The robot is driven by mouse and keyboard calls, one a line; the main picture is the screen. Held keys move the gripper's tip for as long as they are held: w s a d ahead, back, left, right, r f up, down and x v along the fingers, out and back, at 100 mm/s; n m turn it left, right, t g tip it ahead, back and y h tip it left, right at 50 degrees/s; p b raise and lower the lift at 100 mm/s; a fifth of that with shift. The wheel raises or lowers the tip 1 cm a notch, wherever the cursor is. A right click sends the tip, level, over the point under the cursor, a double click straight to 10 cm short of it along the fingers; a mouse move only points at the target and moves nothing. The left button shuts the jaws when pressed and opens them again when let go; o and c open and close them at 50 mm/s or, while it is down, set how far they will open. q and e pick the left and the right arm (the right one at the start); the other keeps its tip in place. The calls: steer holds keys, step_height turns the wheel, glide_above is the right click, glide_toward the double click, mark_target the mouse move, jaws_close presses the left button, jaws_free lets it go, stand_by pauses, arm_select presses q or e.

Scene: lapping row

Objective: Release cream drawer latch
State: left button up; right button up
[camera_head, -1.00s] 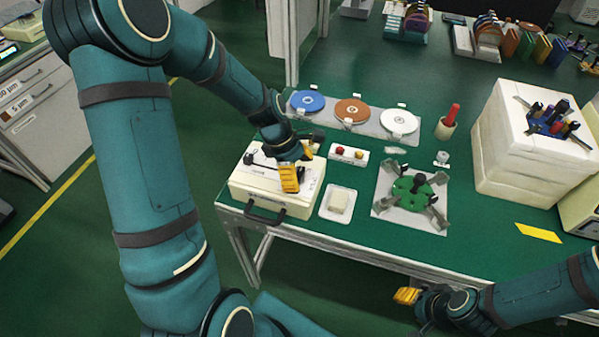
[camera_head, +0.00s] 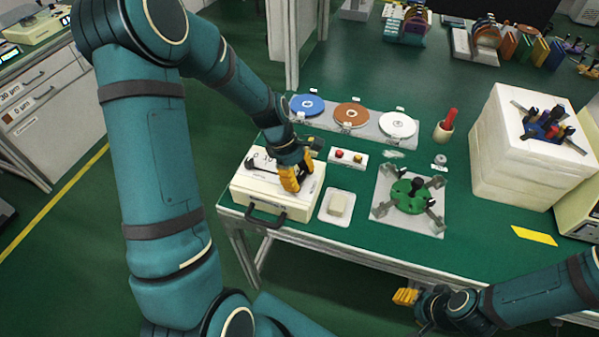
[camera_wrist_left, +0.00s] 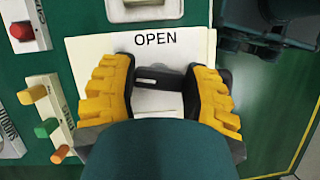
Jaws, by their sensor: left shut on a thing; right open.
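The cream drawer unit (camera_head: 246,192) sits at the table's front left corner, with a black handle (camera_head: 265,218) on its front. My left gripper (camera_head: 290,178) is over its top, fingers pointing down. In the left wrist view, the yellow fingers of this gripper (camera_wrist_left: 162,95) are shut on the dark latch lever (camera_wrist_left: 152,77), just below the printed word OPEN on the cream top (camera_wrist_left: 90,52). The dark finger pads and the wrist hide part of the latch. My right gripper (camera_head: 405,297) is open and empty, in front of the table's edge.
A green fixture (camera_head: 408,201) lies on a grey plate. Behind is a tray with three discs (camera_head: 352,115). A white block stack (camera_head: 520,160) stands right.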

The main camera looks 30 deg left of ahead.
arm_select(q)
steer(key=m+g+p, duration=0.1)
steer(key=m, duration=0.1)
steer(key=m+p, duration=0.1)
steer(key=m, duration=0.1)
steer(key=shift+r+m+g+p, duration=0.15)
steer(key=shift+m+g+p, duration=0.15)
steer(key=shift+g, duration=0.1)
steer(key=shift+m+g+p, duration=0.3)
steer(key=shift+m+p, duration=0.15)
steer(key=shift+m, duration=0.45)
steer(key=m, duration=0.2)
steer(key=m+g+y+p, duration=0.1)
steer(key=m, duration=0.1)
steer(key=shift+m+y, duration=0.3)
steer(key=shift+m+g+y+p, duration=0.5)
steer(key=shift+m+y+p, duration=0.25)
steer(key=shift+m, duration=1.45)
steer(key=o, duration=1.2)
steer(key=v, duration=1.1)
steer(key=shift+w+r, duration=0.2)
steer(key=shift+r, duration=0.2)
steer(key=shift+d, duration=0.1)
